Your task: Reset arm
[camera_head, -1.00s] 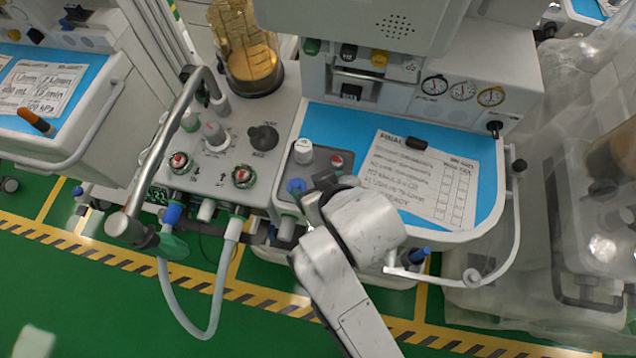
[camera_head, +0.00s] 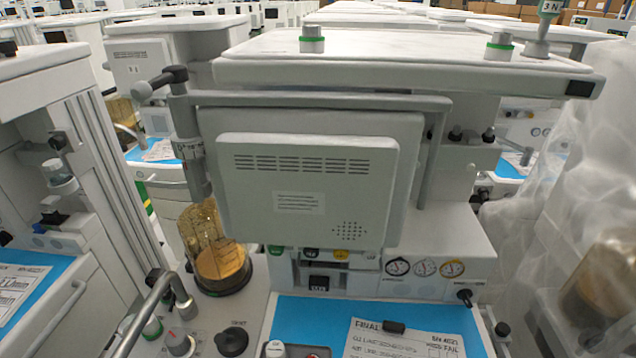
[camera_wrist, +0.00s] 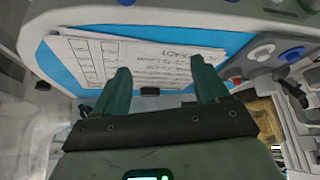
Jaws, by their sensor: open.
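My gripper (camera_wrist: 162,88) shows in the wrist view with its two green fingers spread apart and nothing between them. Beyond the fingers is the cart's blue work surface (camera_wrist: 230,42) with a printed checklist sheet (camera_wrist: 95,62) on it. A small black clip (camera_wrist: 150,91) shows between the fingertips, apart from them. In the head view the checklist sheet (camera_head: 405,342) lies on the blue surface (camera_head: 300,308) at the bottom. My arm and gripper are not in the head view.
The anaesthesia cart has a grey monitor back (camera_head: 310,190), a top shelf (camera_head: 400,65), gauges (camera_head: 425,267) and an amber canister (camera_head: 220,262). A curved metal rail (camera_head: 150,305) stands at lower left. Another cart (camera_head: 60,150) is close on the left; plastic-wrapped equipment (camera_head: 570,240) is on the right.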

